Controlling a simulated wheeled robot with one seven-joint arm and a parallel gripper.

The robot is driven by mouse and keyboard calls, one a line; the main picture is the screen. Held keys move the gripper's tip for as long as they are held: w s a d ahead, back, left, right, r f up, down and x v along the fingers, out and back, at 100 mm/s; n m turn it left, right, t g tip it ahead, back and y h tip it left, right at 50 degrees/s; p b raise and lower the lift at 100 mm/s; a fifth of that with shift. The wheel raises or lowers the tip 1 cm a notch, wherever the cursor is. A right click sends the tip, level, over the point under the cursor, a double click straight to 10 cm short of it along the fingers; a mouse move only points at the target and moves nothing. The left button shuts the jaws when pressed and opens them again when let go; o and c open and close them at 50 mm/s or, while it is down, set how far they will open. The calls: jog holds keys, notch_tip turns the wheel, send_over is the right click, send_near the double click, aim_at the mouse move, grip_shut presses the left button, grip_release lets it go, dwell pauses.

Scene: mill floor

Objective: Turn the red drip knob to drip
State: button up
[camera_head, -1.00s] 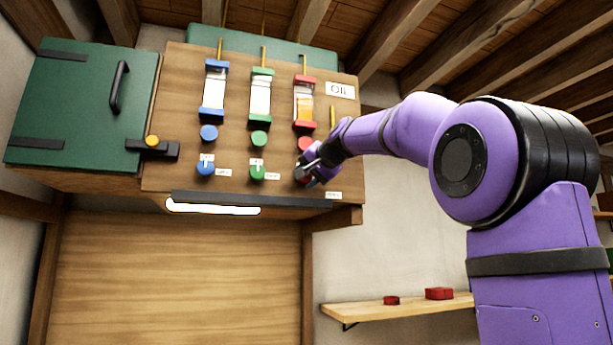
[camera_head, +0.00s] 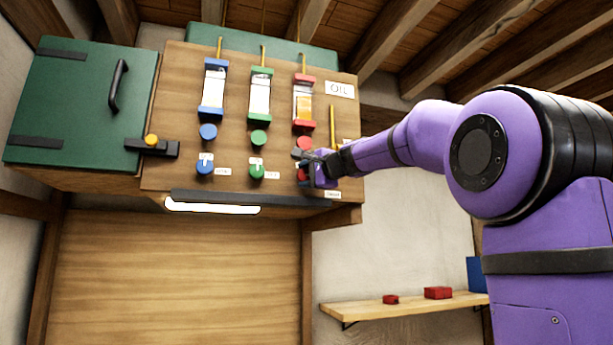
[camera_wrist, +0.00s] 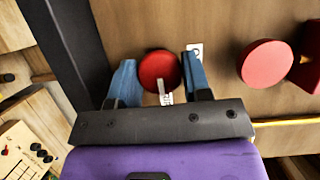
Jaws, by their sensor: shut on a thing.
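The red drip knob (camera_head: 302,175) is the lowest in the red column, at the right of the wooden panel, and is mostly hidden by my gripper (camera_head: 312,164) in the head view. In the wrist view the round red knob (camera_wrist: 158,68) sits between the two blue fingers of my gripper (camera_wrist: 160,66). A white pointer (camera_wrist: 165,92) on the knob points toward my palm. My gripper is shut on the knob. A small white label (camera_wrist: 195,54) lies just beyond the right finger; I cannot read it.
Another red knob (camera_head: 304,142) sits just above, below the red-capped oil glass (camera_head: 303,104). Green (camera_head: 257,172) and blue (camera_head: 205,167) knobs stand to the left. A dark ledge with a lamp (camera_head: 213,208) runs below. A shelf (camera_head: 400,309) holds red items.

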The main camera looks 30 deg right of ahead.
jog(key=shift+f, duration=0.1)
dwell(0.3)
jog(key=o, duration=0.9)
jog(key=s+d, duration=0.1)
jog(key=s, duration=0.9)
jog(key=shift+s+d, duration=0.15)
jog(key=shift+s, duration=0.2)
